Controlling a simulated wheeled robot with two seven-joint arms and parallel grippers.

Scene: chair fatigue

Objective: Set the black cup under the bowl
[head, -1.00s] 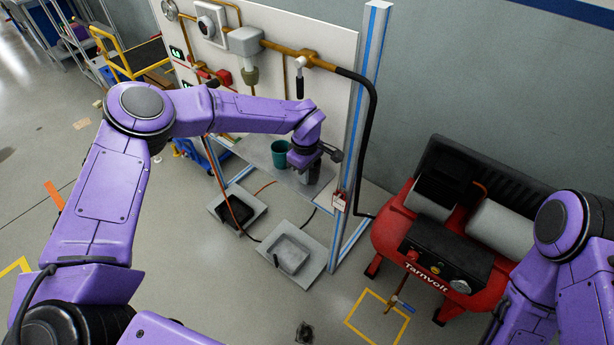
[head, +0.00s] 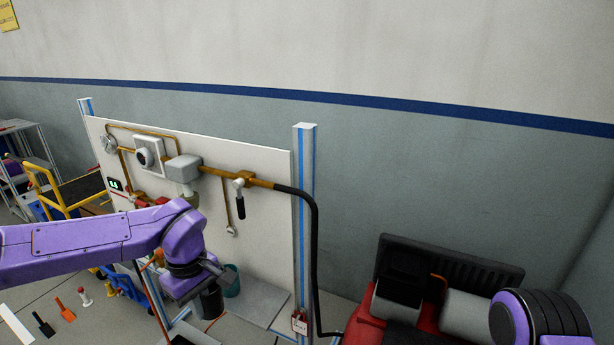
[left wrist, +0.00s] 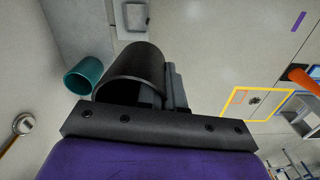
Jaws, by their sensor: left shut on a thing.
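My left gripper (head: 200,285) is shut on the black cup (head: 208,304), which hangs below it in front of the panel. In the left wrist view the black cup (left wrist: 132,72) shows its dark side and open rim close to the gripper (left wrist: 168,92). The likely bowl (head: 189,193) hangs below a grey housing on the panel's pipe. The cup is lower than the bowl and slightly right of it in the head view; their depth gap is unclear. My left wrist hides the area just beneath the bowl. My right gripper is out of view.
A teal cup (head: 232,281) stands on the grey shelf (head: 262,301), just right of the black cup; it also shows in the left wrist view (left wrist: 83,76). A black-handled valve (head: 240,203) and hose (head: 315,250) lie right. A red compressor (head: 362,330) stands further right.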

